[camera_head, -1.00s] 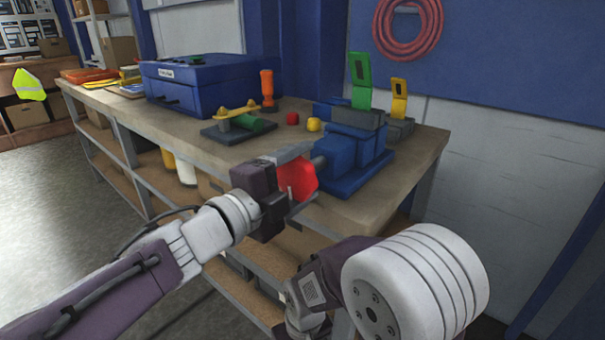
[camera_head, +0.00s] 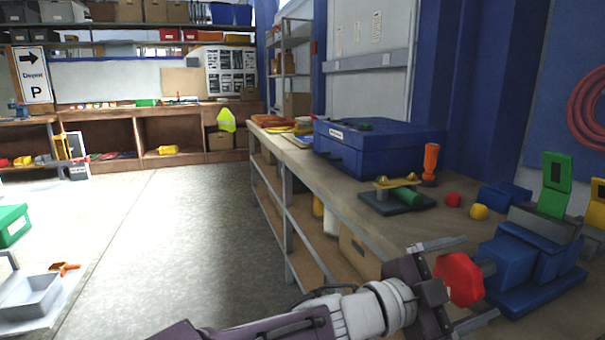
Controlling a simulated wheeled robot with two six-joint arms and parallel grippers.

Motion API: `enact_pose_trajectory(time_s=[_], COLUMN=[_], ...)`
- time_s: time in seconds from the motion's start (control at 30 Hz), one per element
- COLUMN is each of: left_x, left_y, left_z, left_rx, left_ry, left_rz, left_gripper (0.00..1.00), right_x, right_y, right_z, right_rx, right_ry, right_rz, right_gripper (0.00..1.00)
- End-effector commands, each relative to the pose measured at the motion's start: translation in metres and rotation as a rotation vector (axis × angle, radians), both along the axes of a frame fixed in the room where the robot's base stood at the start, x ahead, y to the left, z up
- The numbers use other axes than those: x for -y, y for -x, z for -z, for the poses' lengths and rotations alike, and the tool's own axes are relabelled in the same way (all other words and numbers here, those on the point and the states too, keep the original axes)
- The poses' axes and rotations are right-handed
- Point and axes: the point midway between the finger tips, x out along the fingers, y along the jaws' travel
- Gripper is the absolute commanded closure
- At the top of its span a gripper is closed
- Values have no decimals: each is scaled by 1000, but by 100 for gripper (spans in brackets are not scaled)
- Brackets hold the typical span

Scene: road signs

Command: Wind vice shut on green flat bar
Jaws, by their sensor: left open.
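The blue vice (camera_head: 515,262) stands at the bench's front right, with a red winding knob (camera_head: 459,279) on its near left side. A green flat bar (camera_head: 556,186) with a dark window stands upright at the vice's grey jaws; I cannot tell whether they touch it. My left gripper (camera_head: 478,280) is open, one finger above and one below the red knob, which lies between them. Contact is not clear. My right gripper is out of view.
A yellow upright piece (camera_head: 597,208) stands at the right edge. A yellow ball (camera_head: 478,212), a red piece (camera_head: 453,200), an orange-handled tool (camera_head: 430,163) and a blue toolbox (camera_head: 372,148) are on the bench (camera_head: 330,190).

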Motion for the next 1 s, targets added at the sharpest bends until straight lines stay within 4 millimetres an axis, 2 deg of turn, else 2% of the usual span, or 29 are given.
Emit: enact_pose_trajectory(time_s=[0.03,0.2,0.4,0.6,0.97,1.0], left_x=[0,-1,-1,-2,-88,-92], left_y=[-1,-2,-3,-4,31,26], left_z=[-7,-7,-5,-4,-7,-23], left_rx=[-113,-501,-919,-1303,-1290,-1290], left_ry=[43,207,382,544,541,549], left_rz=[-2,-4,-7,-7,-11,-25], left_gripper=[6,6,6,6,6,6], right_x=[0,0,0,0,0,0], right_y=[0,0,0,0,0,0], right_z=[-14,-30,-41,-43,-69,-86], right_rx=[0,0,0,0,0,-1], right_ry=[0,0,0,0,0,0], right_rz=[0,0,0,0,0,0], right_gripper=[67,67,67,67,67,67])
